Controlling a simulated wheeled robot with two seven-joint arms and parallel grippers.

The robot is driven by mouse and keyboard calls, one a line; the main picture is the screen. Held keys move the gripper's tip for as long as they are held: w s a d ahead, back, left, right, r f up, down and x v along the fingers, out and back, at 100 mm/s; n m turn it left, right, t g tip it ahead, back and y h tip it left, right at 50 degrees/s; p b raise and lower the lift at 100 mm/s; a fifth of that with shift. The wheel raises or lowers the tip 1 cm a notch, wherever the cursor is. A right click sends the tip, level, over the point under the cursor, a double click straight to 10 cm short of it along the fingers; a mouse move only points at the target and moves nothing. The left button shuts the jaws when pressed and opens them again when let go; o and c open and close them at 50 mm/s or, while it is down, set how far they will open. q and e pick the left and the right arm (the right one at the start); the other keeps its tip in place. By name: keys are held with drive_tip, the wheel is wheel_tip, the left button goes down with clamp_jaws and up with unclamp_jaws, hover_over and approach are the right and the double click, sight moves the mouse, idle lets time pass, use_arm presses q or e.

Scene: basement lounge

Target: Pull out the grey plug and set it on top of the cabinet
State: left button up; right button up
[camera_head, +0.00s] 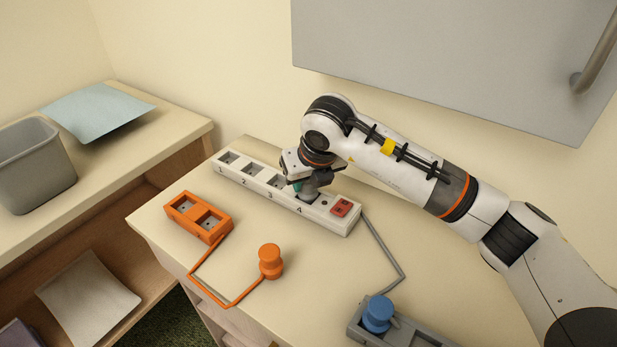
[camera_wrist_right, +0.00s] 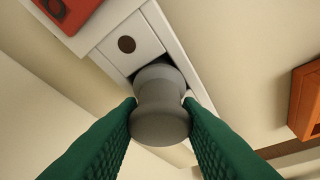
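The grey plug (camera_head: 308,194) stands in the socket marked 4 of a white power strip (camera_head: 232,173). In the right wrist view the plug (camera_wrist_right: 160,122) is centred between two green fingers. My right gripper (camera_head: 303,187) reaches it from above, and its fingers (camera_wrist_right: 160,106) meet both sides of the plug. The gripper partly hides the plug in the head view. A low wooden cabinet (camera_head: 182,127) with a pale top stands at the left. A grey cabinet front (camera_head: 450,60) with a bar handle hangs at the upper right. My left gripper is not in view.
An orange socket block (camera_head: 184,213) is corded to an orange plug (camera_head: 270,262). A blue plug (camera_head: 377,313) sits on a grey block (camera_head: 412,338) at the front. A grey bin (camera_head: 38,165) and a blue sheet (camera_head: 95,110) occupy the left cabinet top, with bare room around them.

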drive_tip(key=c, duration=0.5)
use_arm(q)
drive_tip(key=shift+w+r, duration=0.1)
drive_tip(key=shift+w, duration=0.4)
use_arm(e)
drive_tip(key=shift+o, duration=0.2)
drive_tip(key=shift+r, duration=0.1)
use_arm(q)
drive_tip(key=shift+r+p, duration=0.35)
drive_tip(key=shift+p, duration=0.05)
use_arm(e)
drive_tip(key=shift+r, duration=0.95)
